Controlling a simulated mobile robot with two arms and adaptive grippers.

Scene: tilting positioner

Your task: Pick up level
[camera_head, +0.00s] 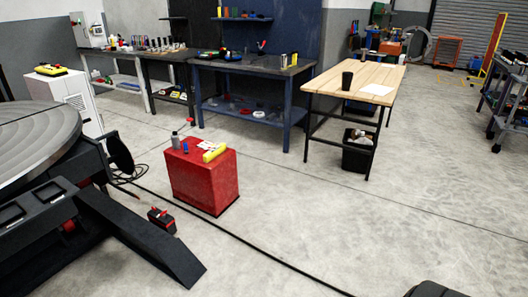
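A short yellow bar (215,152), which looks like the level, lies on top of the red box (203,188) near its right edge. It lies at a slant, beside a white paper or cloth (206,146). A grey bottle (175,140) and a small blue item (186,148) stand on the same top, to its left. Neither of my grippers can be made out in this view.
The round grey positioner table (35,140) and its black base fill the left side. A black cable (250,240) crosses the floor. A wooden-topped table (352,80) and blue workbench (245,65) stand behind. The floor right of the red box is clear.

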